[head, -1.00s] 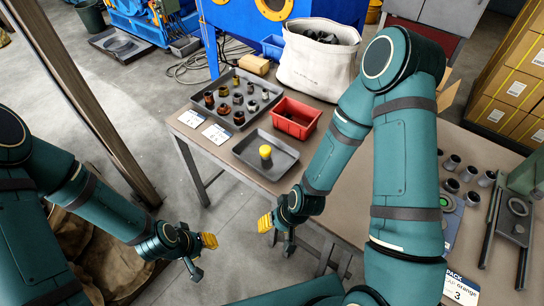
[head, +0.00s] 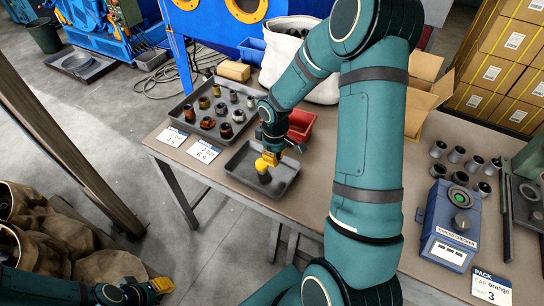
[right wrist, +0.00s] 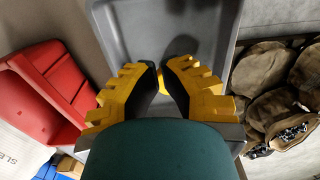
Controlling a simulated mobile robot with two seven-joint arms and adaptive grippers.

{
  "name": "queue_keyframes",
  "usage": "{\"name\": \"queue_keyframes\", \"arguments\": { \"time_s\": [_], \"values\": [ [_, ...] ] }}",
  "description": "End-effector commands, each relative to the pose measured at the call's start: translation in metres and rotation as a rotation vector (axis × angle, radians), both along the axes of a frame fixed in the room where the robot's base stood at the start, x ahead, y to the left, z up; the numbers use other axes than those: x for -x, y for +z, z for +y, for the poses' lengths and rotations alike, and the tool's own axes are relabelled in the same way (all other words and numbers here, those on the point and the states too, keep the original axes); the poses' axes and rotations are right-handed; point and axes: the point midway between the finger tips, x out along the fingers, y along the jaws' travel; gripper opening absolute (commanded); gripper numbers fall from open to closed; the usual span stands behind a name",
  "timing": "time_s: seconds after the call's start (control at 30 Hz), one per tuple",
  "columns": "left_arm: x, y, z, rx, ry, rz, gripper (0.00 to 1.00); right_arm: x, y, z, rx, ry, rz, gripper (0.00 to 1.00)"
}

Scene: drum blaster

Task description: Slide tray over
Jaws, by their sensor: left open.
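The small grey tray (head: 234,168) lies on the table near its front edge, beside a larger grey tray (head: 172,112) of several fittings. My right gripper (head: 267,160) is over the small tray, fingers down. In the right wrist view its yellow fingers (right wrist: 161,70) stand apart with a gap between the tips, over the tray floor (right wrist: 155,25). My left gripper (head: 140,291) is open, low at the bottom left, away from the table.
A red bin (head: 301,124) stands just behind the small tray, and it also shows in the right wrist view (right wrist: 40,90). Label cards (head: 203,151) lie to its left. A blue tester (head: 447,228) and several grey cups (head: 456,154) are at the right. Sacks (head: 60,235) stand at the lower left.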

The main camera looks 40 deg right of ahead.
Motion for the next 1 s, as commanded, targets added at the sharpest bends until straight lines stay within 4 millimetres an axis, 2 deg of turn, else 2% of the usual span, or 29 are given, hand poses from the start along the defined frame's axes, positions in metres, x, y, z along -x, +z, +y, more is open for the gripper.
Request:
{"name": "queue_keyframes", "arguments": {
  "time_s": [0.03, 0.33, 0.4, 0.6, 1.0],
  "values": [
    [-0.001, -0.005, 0.0, 0.0, 0.001, -0.002, 0.35, 0.001, -0.014, 0.001, -0.002, 0.001, 0.003, 0.0],
    [-0.004, -0.02, 0.001, -0.002, 0.002, -0.009, 0.35, 0.001, -0.072, 0.001, -0.003, 0.0, 0.002, 0.0],
    [-0.004, -0.02, 0.001, -0.002, 0.004, -0.009, 0.35, 0.013, -0.066, -0.005, -0.001, -0.004, -0.001, 0.0],
    [-0.004, -0.021, 0.001, -0.002, 0.003, -0.01, 0.35, 0.032, -0.065, -0.013, -0.002, -0.002, -0.002, 0.0],
    [-0.005, -0.021, 0.001, -0.002, 0.003, -0.01, 0.35, 0.037, -0.065, -0.014, -0.003, 0.0, -0.001, 0.0]
  ]
}}
